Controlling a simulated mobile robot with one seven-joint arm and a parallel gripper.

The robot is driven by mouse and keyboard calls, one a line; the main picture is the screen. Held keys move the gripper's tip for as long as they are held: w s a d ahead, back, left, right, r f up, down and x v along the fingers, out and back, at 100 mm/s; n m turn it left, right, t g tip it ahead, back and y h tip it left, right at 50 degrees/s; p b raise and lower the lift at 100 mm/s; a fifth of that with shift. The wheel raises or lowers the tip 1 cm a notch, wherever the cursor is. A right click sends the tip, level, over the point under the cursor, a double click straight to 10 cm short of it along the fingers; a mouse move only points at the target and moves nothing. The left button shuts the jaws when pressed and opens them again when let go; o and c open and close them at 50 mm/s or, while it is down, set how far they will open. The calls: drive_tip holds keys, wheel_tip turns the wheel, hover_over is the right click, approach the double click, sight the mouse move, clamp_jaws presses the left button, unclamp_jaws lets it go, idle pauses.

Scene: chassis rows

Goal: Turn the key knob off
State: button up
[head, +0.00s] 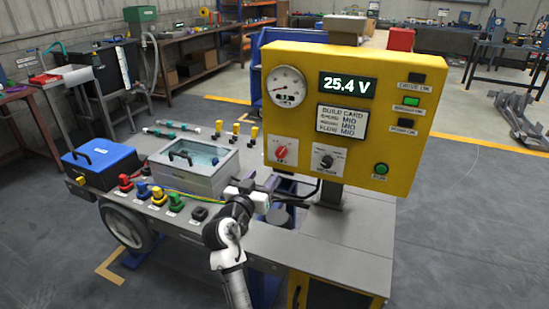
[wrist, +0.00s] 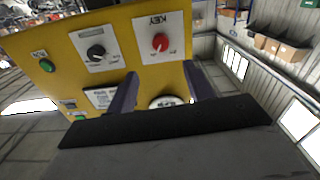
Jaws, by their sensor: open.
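The red key knob (head: 281,152) sits on a white plate at the lower left of the yellow panel (head: 440,75) in the head view. In the wrist view the knob (wrist: 160,42) appears turned over under the label KEY, near the top middle. Its set position is too small to read. My gripper (head: 270,184) is just below the panel's lower left corner, below the knob and apart from it. In the wrist view my gripper (wrist: 160,70) has its two dark fingers spread, with nothing between them; the knob shows beyond their tips.
A black selector knob (head: 326,162) and a green button (head: 381,169) are right of the key knob. The display (head: 348,86) reads 25.4 V. A grey bin (head: 190,182), a blue box (head: 98,168) and several coloured connectors stand left on the bench.

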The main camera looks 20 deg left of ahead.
sight(279, 155)
drive_tip(key=w+p, duration=0.3)
drive_tip(key=w, duration=0.8)
drive_tip(key=shift+w+d, duration=0.15)
drive_tip(key=shift+w, duration=0.05)
drive_tip(key=c, duration=1)
